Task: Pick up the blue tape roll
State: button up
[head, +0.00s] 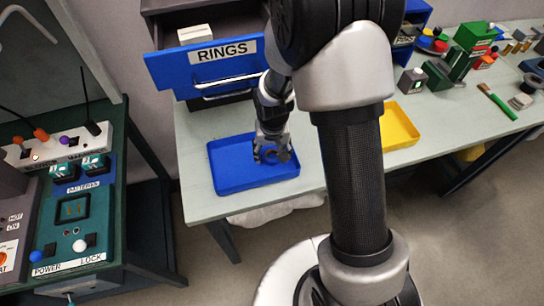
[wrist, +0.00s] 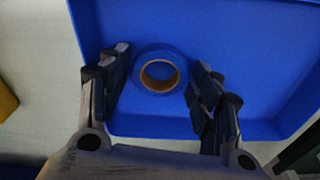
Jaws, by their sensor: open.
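The blue tape roll (wrist: 138,74) lies flat in the blue tray (wrist: 265,60), with its tan core showing in the wrist view. My gripper (wrist: 160,66) is open, with one finger to the left of the roll and one to the right. The roll appears between the fingertips with small gaps at both sides. In the head view my gripper (head: 272,154) points down over the blue tray (head: 228,186) and mostly hides the roll. I cannot tell the exact height of the fingertips above the tray floor.
The tray stands on a pale table (head: 198,207) near its front edge. A yellow tray (head: 399,127) is to the right, behind my arm. A blue drawer (head: 185,77) marked RINGS stands open behind the tray. A control panel (head: 75,210) is at the left.

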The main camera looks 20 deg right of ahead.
jog(key=shift+c, duration=0.4)
jog(key=c, duration=0.7)
jog(key=shift+o, duration=0.2)
jog(key=shift+r, duration=0.2)
